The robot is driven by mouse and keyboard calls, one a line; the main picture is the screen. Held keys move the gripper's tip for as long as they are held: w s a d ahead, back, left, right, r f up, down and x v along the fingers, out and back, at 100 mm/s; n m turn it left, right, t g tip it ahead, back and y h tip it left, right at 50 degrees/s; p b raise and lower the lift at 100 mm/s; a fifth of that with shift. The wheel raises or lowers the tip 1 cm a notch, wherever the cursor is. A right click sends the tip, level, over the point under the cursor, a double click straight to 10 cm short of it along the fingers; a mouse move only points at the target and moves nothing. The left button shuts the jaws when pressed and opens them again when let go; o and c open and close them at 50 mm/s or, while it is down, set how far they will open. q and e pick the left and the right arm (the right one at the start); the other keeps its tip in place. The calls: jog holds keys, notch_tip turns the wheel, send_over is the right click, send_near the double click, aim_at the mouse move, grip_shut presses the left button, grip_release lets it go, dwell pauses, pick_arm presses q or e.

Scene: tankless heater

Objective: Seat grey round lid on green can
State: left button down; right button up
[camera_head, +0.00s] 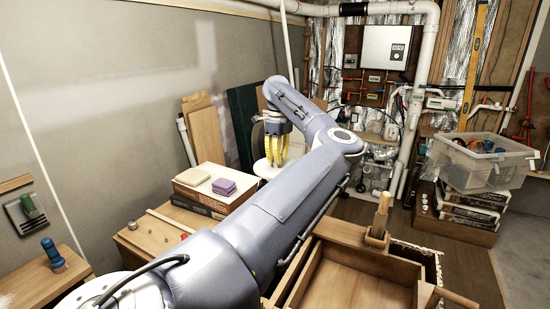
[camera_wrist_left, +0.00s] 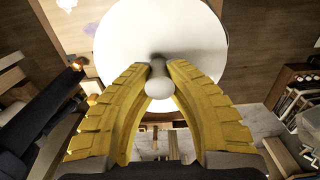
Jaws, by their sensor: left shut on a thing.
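A pale, round, disc-like lid (camera_wrist_left: 160,28) with a small rounded knob (camera_wrist_left: 160,87) fills the upper middle of the left wrist view. My left gripper (camera_head: 276,158) has yellow ribbed fingers, which also show in the left wrist view (camera_wrist_left: 158,72). They are shut on the knob of the lid. In the head view the pale lid (camera_head: 266,169) shows just below the fingertips, partly behind my arm. I cannot make out the green can in either view; the lid and my arm cover much of that area. My right gripper is not in view.
A stacked box (camera_head: 205,205) carrying a yellow and a purple sponge (camera_head: 224,187) stands left of the gripper. Boards (camera_head: 205,135) lean on the wall behind. An open wooden drawer (camera_head: 350,280) is at front right. A clear bin (camera_head: 480,165) sits on boxes at right.

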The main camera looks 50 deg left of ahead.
aim_at(277, 170)
pick_arm(q)
jog(key=shift+f, duration=0.1)
jog(key=shift+f, duration=2.35)
jog(key=shift+f, duration=0.35)
jog(key=shift+f, duration=1.4)
jog(key=shift+f, duration=0.8)
dwell(1.1)
jog(key=c, duration=1.3)
grip_release()
